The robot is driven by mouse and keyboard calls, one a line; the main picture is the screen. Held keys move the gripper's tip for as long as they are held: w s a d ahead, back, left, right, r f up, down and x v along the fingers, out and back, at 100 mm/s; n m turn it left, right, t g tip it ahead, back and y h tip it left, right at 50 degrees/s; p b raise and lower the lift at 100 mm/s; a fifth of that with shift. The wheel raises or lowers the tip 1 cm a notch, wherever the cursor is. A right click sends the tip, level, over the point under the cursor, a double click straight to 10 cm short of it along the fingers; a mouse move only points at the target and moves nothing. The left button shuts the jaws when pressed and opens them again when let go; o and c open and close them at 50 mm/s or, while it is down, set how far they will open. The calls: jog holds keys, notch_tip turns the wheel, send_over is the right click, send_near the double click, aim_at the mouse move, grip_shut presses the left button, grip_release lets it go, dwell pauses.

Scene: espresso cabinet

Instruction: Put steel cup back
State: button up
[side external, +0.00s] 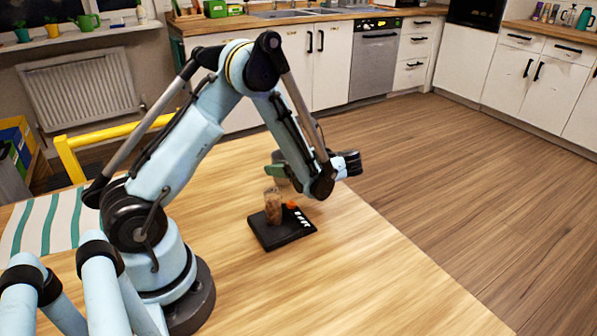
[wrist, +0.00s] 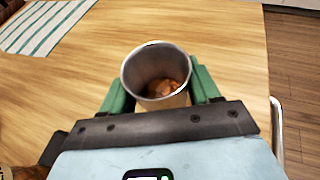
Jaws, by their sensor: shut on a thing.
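The steel cup (wrist: 128,78) is between the two green fingers of my gripper (wrist: 157,88) in the wrist view. The fingers are shut on its sides. I look down into its open top; something brown shows at the bottom inside. In the side view my gripper (side external: 277,170) is over the wooden table, just behind the black scale. The cup is hard to make out there, and I cannot tell whether its base touches the table.
A black scale (side external: 268,240) lies on the table (side external: 350,270), with a clear glass of brown content (side external: 273,207) and a small orange thing (side external: 291,205) on it. A striped cloth (side external: 45,225) lies at the left. The table's right side is clear.

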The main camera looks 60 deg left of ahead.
jog(key=shift+f, duration=0.85)
jog(key=shift+f, duration=0.15)
jog(key=o, duration=1.1)
